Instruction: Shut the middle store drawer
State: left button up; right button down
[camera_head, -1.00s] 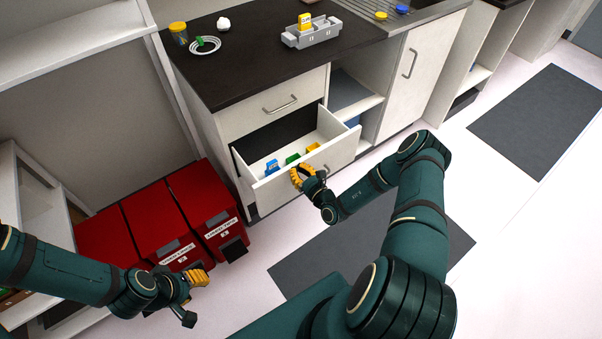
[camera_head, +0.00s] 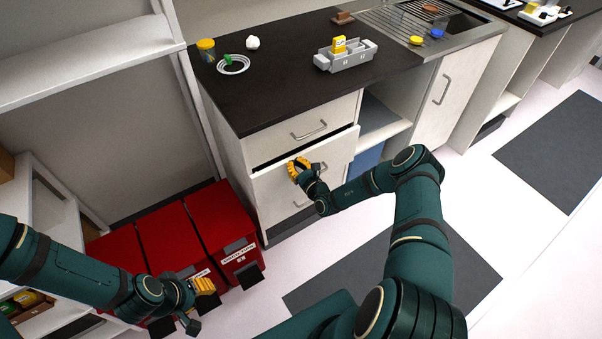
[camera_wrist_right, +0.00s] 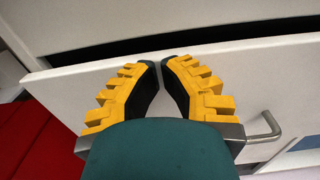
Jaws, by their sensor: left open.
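My left gripper (camera_head: 205,298) is open and empty, low in front of the red bins.
Red bins (camera_head: 222,214) stand left of the cabinet. The drawer above (camera_head: 285,141) is shut. On the worktop are a yellow-lidded jar (camera_head: 206,50), a coiled cable (camera_head: 234,66) and a grey rack (camera_head: 346,56). The floor in front has a grey mat (camera_head: 430,265).

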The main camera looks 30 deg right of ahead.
aim_at(291, 158)
jog(key=shift+w+a+b, duration=0.1)
jog(key=shift+w+b, duration=0.25)
jog(key=shift+w, duration=1.05)
pick_arm(q)
jog(key=shift+f, duration=0.5)
pick_arm(e)
jog(key=shift+w+r, duration=0.1)
jog(key=shift+w+r, duration=0.1)
